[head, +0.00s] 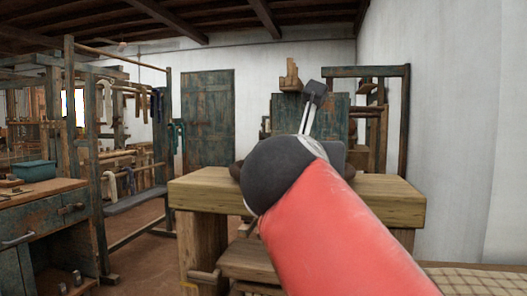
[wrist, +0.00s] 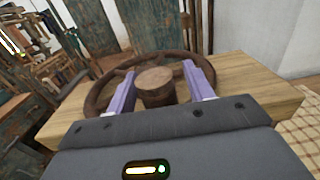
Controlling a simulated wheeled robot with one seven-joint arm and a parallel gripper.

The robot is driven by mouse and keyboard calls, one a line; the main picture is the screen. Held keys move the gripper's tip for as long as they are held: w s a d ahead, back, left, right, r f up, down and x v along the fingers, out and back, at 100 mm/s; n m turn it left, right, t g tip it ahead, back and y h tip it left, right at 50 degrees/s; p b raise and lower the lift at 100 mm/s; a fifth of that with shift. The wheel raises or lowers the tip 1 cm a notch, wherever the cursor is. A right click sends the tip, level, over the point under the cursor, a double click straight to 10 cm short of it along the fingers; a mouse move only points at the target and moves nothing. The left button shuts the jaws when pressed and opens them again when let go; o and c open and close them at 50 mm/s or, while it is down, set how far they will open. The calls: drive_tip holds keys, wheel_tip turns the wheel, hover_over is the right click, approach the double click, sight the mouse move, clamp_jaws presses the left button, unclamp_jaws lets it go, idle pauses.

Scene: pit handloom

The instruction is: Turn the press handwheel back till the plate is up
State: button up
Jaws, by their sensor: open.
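The press handwheel (wrist: 98,93) is a dark brown ring with spokes and a round wooden hub (wrist: 155,84), seen in the wrist view above the press's thick pale wooden top beam (wrist: 245,80). My gripper (wrist: 159,68) is open, with its two purple fingers on either side of the hub and over the wheel. A gap shows beside the hub; whether a finger touches the wheel I cannot tell. In the head view, my red arm hides most of the wheel and the middle of the press, whose top beam (head: 205,190) shows at left. Wooden boards (head: 245,262) show lower down; the plate's height is unclear.
A workbench (head: 45,200) with a teal box (head: 33,170) stands at the left, near the loom frame (head: 95,150). A blue-green door (head: 208,115) is behind. A white wall (head: 450,120) closes the right side, with woven matting (head: 485,282) below. Floor is open between loom and press.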

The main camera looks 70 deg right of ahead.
drive_tip(key=a, duration=0.7)
drive_tip(key=shift+s+a+b, duration=0.3)
drive_tip(key=shift+s, duration=0.1)
drive_tip(key=shift+a, duration=0.1)
